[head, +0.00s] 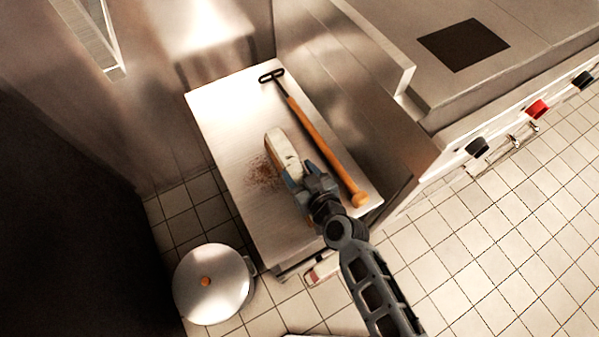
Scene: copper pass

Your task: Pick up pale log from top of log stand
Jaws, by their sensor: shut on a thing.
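The pale log (281,148) is a short, light piece with a brownish side, on or just above the top of the log stand (225,110). I cannot tell whether it touches the surface. The stand has a flat, pale metal-looking top. My gripper (296,178) is over the stand and shut on the near end of the pale log, hiding that end. The fingertips are partly hidden by the gripper body.
A tool with an orange wooden handle (325,150) and dark looped head lies right of the log. Brown crumbs (262,173) lie left of it. A lidded pot (214,284) stands on the tiled floor. A stove (480,60) with knobs is at right.

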